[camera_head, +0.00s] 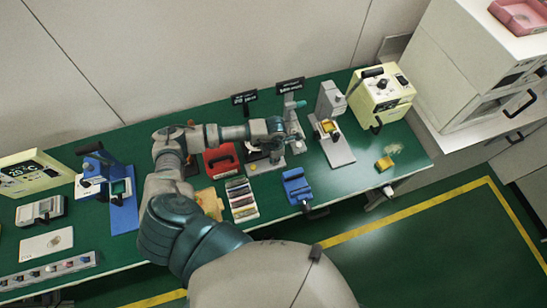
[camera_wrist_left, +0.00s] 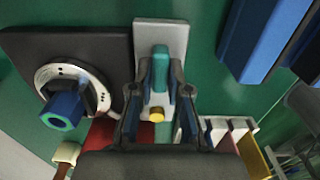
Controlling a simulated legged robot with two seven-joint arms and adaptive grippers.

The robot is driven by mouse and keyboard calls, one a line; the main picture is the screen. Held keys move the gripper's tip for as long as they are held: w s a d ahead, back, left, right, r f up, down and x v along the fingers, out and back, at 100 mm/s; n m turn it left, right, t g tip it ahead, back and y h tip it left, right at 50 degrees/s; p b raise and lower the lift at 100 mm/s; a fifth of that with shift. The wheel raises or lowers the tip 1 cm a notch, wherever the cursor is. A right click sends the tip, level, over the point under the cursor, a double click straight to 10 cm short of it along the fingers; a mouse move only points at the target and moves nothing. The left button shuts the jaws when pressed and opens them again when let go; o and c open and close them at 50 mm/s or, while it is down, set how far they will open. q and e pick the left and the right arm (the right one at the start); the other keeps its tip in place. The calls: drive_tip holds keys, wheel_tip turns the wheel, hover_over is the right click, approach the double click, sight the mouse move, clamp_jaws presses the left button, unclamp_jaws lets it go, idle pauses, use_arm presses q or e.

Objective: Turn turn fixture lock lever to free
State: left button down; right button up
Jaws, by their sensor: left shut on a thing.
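The fixture's teal lever (camera_wrist_left: 160,62) stands over a pale grey plate (camera_wrist_left: 148,32) in the left wrist view. My left gripper (camera_wrist_left: 161,92) is shut on this lever, one dark finger on each side. A yellow round knob (camera_wrist_left: 156,114) shows low between the fingers. In the head view my left gripper (camera_head: 276,128) is at the fixture, whose grey base (camera_head: 264,166) shows below it. The arm and gripper hide most of the lever there, so its angle is hard to tell. My right gripper is not in view.
A black plate with a dial and blue knob (camera_wrist_left: 62,110) lies close left of the gripper in the wrist view. In the head view, a red case (camera_head: 220,160), a tray of strips (camera_head: 241,198) and a blue device (camera_head: 297,187) are near.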

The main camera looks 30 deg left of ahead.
use_arm(q)
drive_tip(key=shift+w+d+r, duration=0.15)
drive_tip(key=shift+w+d, duration=0.05)
drive_tip(key=shift+w, duration=0.05)
drive_tip(key=c, duration=1.2)
unclamp_jaws()
drive_tip(key=shift+o, duration=0.4)
drive_tip(key=shift+r, duration=0.35)
wheel_tip(320, 180, up, 11)
drive_tip(key=shift+w, duration=0.1)
